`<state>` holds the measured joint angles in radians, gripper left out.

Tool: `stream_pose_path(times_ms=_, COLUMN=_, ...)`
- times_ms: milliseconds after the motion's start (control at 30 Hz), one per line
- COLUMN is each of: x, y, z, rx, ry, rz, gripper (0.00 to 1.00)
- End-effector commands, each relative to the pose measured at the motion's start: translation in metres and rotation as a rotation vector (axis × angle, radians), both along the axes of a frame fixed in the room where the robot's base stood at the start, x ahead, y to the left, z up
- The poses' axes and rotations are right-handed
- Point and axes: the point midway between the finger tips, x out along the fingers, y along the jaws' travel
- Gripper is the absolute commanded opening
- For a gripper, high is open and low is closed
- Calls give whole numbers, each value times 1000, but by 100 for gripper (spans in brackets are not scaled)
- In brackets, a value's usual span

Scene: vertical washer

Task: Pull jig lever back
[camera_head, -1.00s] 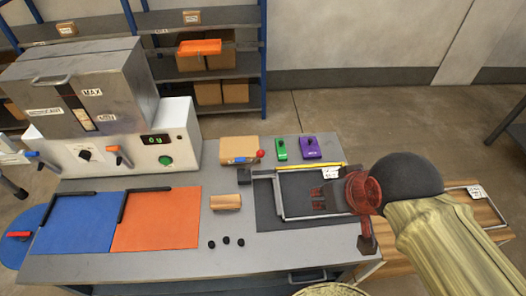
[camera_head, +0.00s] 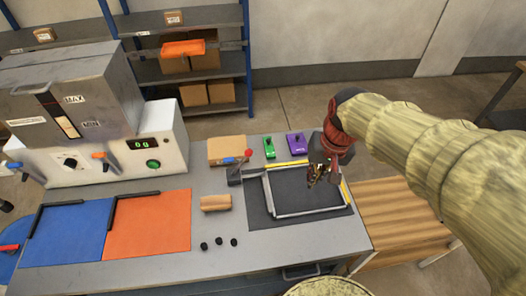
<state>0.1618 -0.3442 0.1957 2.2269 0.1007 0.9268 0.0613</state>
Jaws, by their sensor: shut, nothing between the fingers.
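The jig is a light metal frame (camera_head: 303,209) on a dark mat on the grey bench. At its back left corner is a small dark clamp block (camera_head: 234,176) with a lever (camera_head: 248,154) ending in a red knob. My gripper (camera_head: 313,184) is shut and empty. It hangs above the back right part of the jig, to the right of the lever and apart from it. Part of the jig's right side and the yellow strip at its back are hidden behind my gripper.
Orange (camera_head: 150,222) and blue (camera_head: 66,235) mats lie at left, below the machine (camera_head: 116,155).

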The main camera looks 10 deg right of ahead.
Motion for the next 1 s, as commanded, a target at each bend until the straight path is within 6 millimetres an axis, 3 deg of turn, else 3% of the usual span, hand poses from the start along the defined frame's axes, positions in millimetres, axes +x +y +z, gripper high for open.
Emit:
stream_pose_path(times_ms=367, x=78, y=-13, z=-49, rx=177, ry=173, rz=-377, gripper=0)
stream_pose_path(times_ms=700, x=166, y=-17, z=-95, rx=376, ry=348, rz=-903, gripper=0)
stream_pose_path(times_ms=800, x=192, y=-11, z=-91, rx=437, ry=387, rz=-1061, gripper=0)
stream_pose_path(times_ms=900, x=212, y=-6, z=-74, rx=490, ry=407, rz=-1192, gripper=0)
stream_pose_path(times_ms=1000, x=219, y=-1, z=-64, rx=520, ry=438, rz=-1295, gripper=0)
